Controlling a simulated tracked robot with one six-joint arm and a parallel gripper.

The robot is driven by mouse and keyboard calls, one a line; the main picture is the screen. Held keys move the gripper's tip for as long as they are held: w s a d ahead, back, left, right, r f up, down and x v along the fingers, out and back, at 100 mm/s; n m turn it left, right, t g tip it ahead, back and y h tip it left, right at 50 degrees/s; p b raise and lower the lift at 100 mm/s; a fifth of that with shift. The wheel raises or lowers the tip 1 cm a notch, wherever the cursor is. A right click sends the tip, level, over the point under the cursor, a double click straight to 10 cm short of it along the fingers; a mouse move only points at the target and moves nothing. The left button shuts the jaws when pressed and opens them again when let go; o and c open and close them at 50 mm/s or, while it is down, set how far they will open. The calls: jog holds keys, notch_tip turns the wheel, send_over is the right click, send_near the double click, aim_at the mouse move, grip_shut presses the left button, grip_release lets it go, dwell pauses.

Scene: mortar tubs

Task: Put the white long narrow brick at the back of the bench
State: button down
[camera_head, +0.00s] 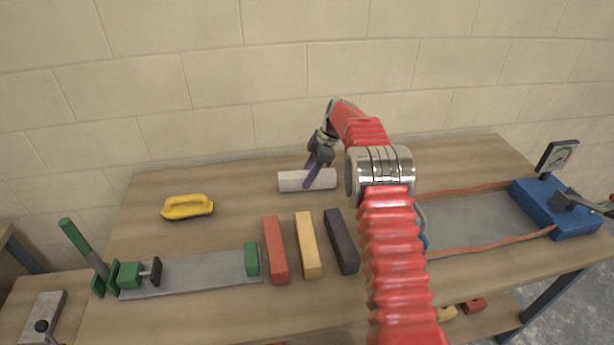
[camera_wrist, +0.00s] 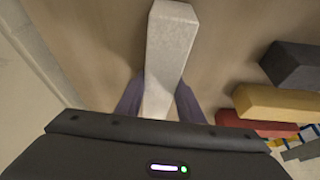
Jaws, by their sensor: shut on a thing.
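The white long narrow brick (camera_head: 292,181) lies sideways near the back of the wooden bench (camera_head: 240,190), in front of the block wall. My gripper (camera_head: 313,182) is at the brick, with its purple fingers around the middle. In the wrist view the white brick (camera_wrist: 170,45) runs up from between the two fingers (camera_wrist: 160,98), which are shut on it. The brick looks to be on or very close to the bench top; I cannot tell if it touches.
Red (camera_head: 275,250), yellow (camera_head: 307,245) and dark grey (camera_head: 341,241) bricks lie in a row in front. A yellow-handled float (camera_head: 187,207) is at left. A green clamp device (camera_head: 130,275) stands front left, a blue gauge unit (camera_head: 555,207) at right. Bench around the white brick is clear.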

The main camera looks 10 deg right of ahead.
jog(key=shift+f, duration=0.2)
jog(key=c, duration=1.2)
grip_release()
jog(key=shift+o, duration=0.4)
jog(key=shift+f, duration=0.2)
jog(key=shift+r, duration=0.1)
jog(key=v, duration=1.3)
jog(key=shift+d+r, duration=0.15)
jog(key=shift+r, duration=0.2)
jog(key=shift+m, duration=0.3)
